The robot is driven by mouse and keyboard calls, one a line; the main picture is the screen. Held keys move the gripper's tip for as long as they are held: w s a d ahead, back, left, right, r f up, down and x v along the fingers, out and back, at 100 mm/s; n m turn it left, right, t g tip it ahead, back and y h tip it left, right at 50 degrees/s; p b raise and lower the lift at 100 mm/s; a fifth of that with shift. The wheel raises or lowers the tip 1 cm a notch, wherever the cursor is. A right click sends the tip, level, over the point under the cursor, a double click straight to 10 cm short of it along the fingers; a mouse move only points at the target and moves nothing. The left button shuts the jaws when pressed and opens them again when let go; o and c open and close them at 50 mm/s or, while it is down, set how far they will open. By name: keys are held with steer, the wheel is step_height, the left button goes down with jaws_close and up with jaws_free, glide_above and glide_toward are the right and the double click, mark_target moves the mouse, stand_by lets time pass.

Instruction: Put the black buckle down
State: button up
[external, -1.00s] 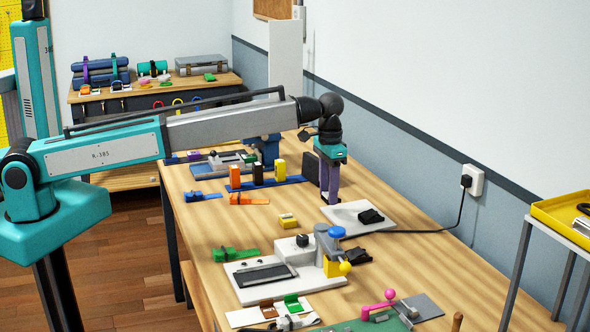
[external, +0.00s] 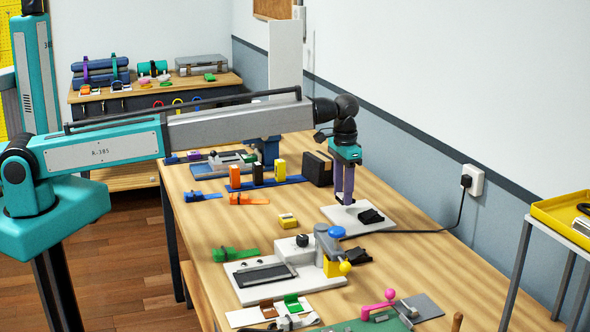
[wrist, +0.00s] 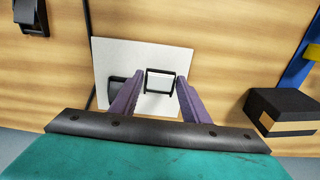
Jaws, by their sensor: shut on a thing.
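My gripper (external: 344,201) points down over the white plate (external: 352,222), its purple fingers shut on a black buckle. In the wrist view, the held buckle (wrist: 160,71) is an open rectangular frame between the fingertips (wrist: 160,90), with white plate showing through it. I cannot tell whether it touches the plate. A second black buckle (external: 371,216) lies on the plate, right of my fingers in the external view. It also shows in the wrist view (wrist: 116,91), left of the held one and partly behind a finger.
Another black buckle (external: 357,256) lies on the table in front of the plate. A black cord (external: 420,232) runs from the plate's side to the wall socket. A dark box (external: 318,168) stands behind my gripper. A clamp fixture (external: 300,250) with a blue knob stands in front.

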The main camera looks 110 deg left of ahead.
mark_target(342, 195)
steer(key=shift+f+p, duration=0.55)
steer(key=shift+f, duration=1.05)
steer(key=shift+f, duration=0.15)
steer(key=o, duration=1.1)
steer(key=shift+r+b, duration=1.45)
steer(key=shift+r, duration=4.75)
